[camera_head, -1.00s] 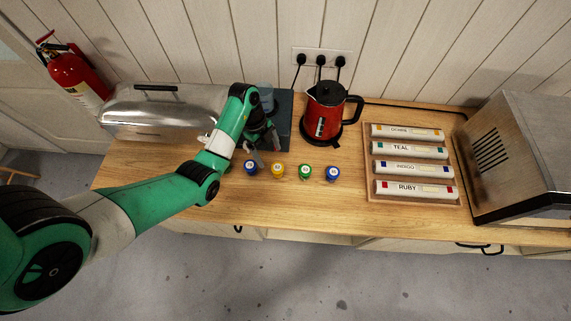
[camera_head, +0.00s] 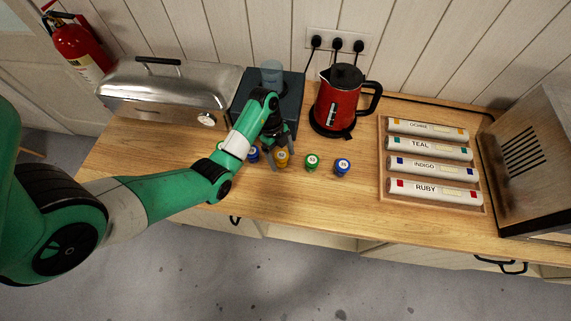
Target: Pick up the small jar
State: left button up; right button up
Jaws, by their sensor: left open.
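Several small jars stand in a row on the wooden counter: a blue-lidded jar (camera_head: 253,156), a yellow jar (camera_head: 282,158), a green jar (camera_head: 312,163) and another blue jar (camera_head: 342,167) at the right. Which one the task means cannot be told. My left gripper (camera_head: 277,148) is open and points down at the yellow jar, with its fingers close to that jar's sides. Whether they touch it cannot be told. My right gripper is not in view.
A dark box (camera_head: 291,105) with a grey-blue cylinder (camera_head: 271,73) on it stands behind my gripper. A red kettle (camera_head: 338,103) is to its right, a metal lidded box (camera_head: 160,92) to its left. A wooden tray (camera_head: 434,202) holds labelled tubes. The counter front is clear.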

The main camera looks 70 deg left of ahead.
pick_arm(q)
jog(key=shift+a+r, duration=0.1)
grip_shut()
dwell(0.3)
